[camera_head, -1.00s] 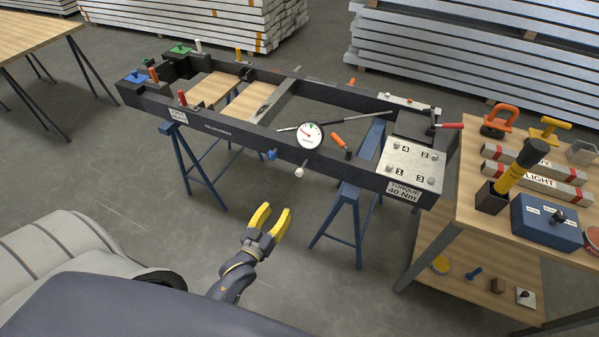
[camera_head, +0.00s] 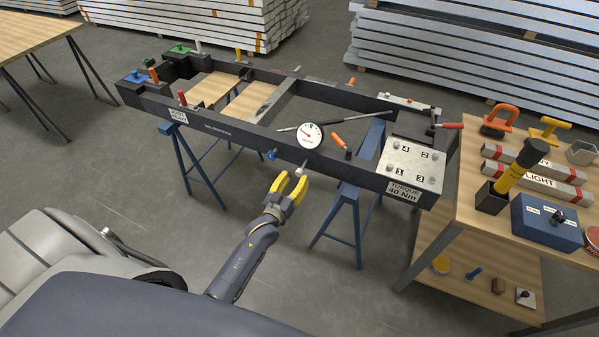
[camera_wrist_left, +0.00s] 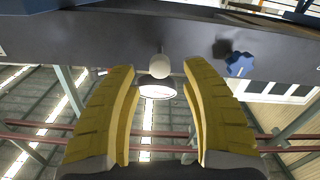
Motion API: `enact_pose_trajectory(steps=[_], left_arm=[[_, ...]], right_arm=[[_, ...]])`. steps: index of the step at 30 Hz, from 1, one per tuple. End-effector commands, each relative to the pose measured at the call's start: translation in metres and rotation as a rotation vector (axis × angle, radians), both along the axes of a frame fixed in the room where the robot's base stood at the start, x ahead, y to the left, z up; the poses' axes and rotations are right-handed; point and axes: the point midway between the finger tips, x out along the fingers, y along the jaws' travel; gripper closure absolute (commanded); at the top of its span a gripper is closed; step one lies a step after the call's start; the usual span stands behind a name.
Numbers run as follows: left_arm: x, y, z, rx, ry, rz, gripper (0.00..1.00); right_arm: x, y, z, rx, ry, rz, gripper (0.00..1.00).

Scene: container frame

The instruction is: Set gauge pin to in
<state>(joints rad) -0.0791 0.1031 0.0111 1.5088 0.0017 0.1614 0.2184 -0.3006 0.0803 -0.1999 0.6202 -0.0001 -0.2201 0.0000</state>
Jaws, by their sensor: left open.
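The pin with a white round knob (camera_head: 301,171) sticks out from the near side of the dark frame, below the round dial gauge (camera_head: 309,136). In the left wrist view the white knob (camera_wrist_left: 160,66) lies between my yellow fingertips, with a visible gap on both sides. My left gripper (camera_head: 289,184) is open at the near side of the frame, its fingers pointing at the knob. It also shows in the left wrist view (camera_wrist_left: 159,80). My right gripper is not in view.
A blue star knob (camera_wrist_left: 239,64) sits on the same frame wall, close beside my fingers; it also shows in the head view (camera_head: 272,154). The dark frame (camera_head: 240,133) rests on blue trestles (camera_head: 345,215). A tool table (camera_head: 470,215) stands at the right.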

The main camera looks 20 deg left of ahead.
Motion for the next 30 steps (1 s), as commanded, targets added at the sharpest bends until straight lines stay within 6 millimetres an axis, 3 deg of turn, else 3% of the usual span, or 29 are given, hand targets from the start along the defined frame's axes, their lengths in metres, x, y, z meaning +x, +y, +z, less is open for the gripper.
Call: enact_pose_trajectory(steps=[9,25,30], left_arm=[[0.034,0.001,0.000,-0.001,-0.001,0.000,0.53],[0.041,0.001,0.000,0.000,0.000,0.000,0.53],[0.041,0.001,0.000,0.000,0.000,0.000,0.73]], right_arm=[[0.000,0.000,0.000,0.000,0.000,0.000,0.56],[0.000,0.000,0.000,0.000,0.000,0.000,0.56],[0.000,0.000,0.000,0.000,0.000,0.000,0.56]])
